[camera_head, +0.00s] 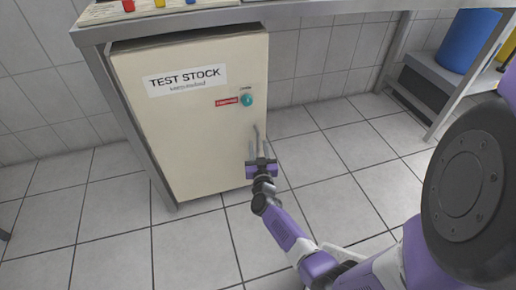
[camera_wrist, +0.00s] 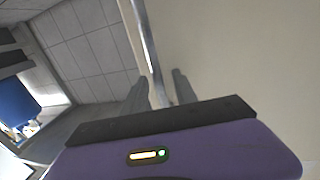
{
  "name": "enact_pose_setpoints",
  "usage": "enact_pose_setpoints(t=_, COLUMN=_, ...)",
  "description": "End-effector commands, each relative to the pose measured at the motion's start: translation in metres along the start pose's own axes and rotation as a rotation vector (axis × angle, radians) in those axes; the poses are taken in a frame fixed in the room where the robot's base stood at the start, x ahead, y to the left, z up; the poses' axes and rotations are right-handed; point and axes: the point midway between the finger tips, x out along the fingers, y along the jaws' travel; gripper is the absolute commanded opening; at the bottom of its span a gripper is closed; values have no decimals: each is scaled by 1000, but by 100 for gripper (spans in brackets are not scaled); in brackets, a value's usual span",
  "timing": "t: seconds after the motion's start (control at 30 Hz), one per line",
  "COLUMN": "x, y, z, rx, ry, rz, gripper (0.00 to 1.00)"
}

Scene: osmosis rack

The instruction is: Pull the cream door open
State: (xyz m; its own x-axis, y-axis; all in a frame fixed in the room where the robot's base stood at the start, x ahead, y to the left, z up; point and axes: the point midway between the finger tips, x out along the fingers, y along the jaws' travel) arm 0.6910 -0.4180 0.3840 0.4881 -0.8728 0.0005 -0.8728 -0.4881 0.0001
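The cream door (camera_head: 185,125) is the front of a cabinet under a bench and appears shut. It carries a "TEST STOCK" label (camera_head: 185,81), a small red tag and a round teal knob (camera_head: 246,100). A thin grey upright handle (camera_head: 256,134) is near its right edge, and the handle bar also shows in the wrist view (camera_wrist: 149,45). My gripper (camera_head: 260,152) is at the handle's lower part. In the wrist view my gripper's two fingers (camera_wrist: 158,88) are apart, with the bar running between them. Contact between fingers and bar is not clear.
The bench top (camera_head: 240,14) overhangs the cabinet and holds small coloured items. A metal frame leg (camera_head: 128,130) stands along the door's left side. A rack with a blue drum (camera_head: 468,40) stands at the right. The tiled floor (camera_head: 190,245) before the door is clear except for my arm.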

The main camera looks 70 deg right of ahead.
Motion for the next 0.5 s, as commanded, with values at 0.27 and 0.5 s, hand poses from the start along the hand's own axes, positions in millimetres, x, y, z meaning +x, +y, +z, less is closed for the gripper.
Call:
enact_pose_setpoints(t=0.27, x=9, y=0, z=0, rx=0, ry=-1, rz=0, gripper=34)
enact_pose_setpoints(t=0.5, x=9, y=0, z=0, rx=0, ry=-1, rz=0, gripper=19)
